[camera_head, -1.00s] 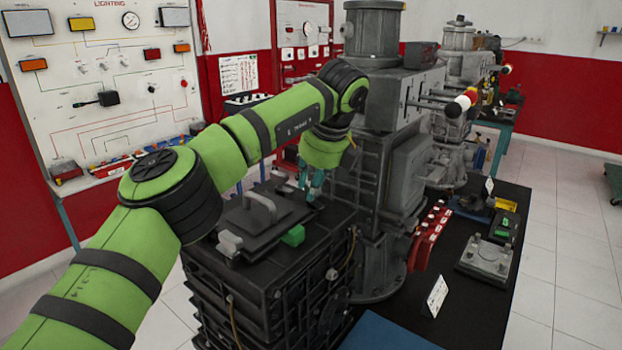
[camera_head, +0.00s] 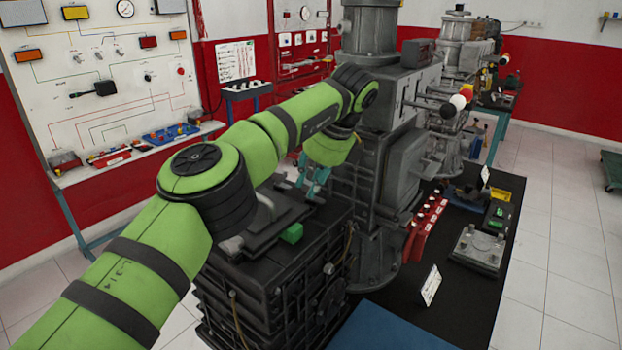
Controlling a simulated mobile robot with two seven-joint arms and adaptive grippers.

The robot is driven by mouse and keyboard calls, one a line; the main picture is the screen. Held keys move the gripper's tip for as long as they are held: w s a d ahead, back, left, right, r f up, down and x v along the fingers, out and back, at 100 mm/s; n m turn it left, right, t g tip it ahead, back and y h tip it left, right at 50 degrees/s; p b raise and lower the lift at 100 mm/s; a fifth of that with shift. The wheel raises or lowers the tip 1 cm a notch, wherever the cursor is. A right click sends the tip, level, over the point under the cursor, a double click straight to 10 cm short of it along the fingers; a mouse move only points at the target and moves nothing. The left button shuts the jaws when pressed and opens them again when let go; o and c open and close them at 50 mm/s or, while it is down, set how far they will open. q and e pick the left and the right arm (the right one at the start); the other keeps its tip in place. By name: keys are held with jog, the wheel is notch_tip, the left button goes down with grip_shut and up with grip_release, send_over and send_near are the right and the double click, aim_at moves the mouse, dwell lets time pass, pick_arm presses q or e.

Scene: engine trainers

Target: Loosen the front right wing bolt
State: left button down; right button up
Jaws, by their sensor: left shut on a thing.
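My left gripper (camera_head: 312,181) has teal fingers that point down at the far right part of the black lid (camera_head: 278,222), on top of a black ribbed housing (camera_head: 268,285). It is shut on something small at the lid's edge. The wing bolt is too small and too covered by the fingers to make out. The lid has a grey handle, and a grey clamp-like piece (camera_head: 231,246) sits at its near left corner. A green block (camera_head: 292,233) sits at the lid's near right edge. My right gripper is out of view.
A tall grey machine (camera_head: 385,150) stands close to the right of the gripper. A black bench with a red switch strip (camera_head: 427,226), a white card (camera_head: 431,286) and a metal plate (camera_head: 478,248) lies to the right. A lighting panel (camera_head: 95,75) stands at the back left.

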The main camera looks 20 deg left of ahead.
aim_at(319, 201)
pick_arm(q)
jog(key=shift+r, duration=0.1)
jog(key=c, duration=1)
grip_release()
jog(key=shift+c, duration=0.2)
jog(key=v, duration=0.5)
jog(key=s+d, duration=0.4)
jog(key=d, duration=0.7)
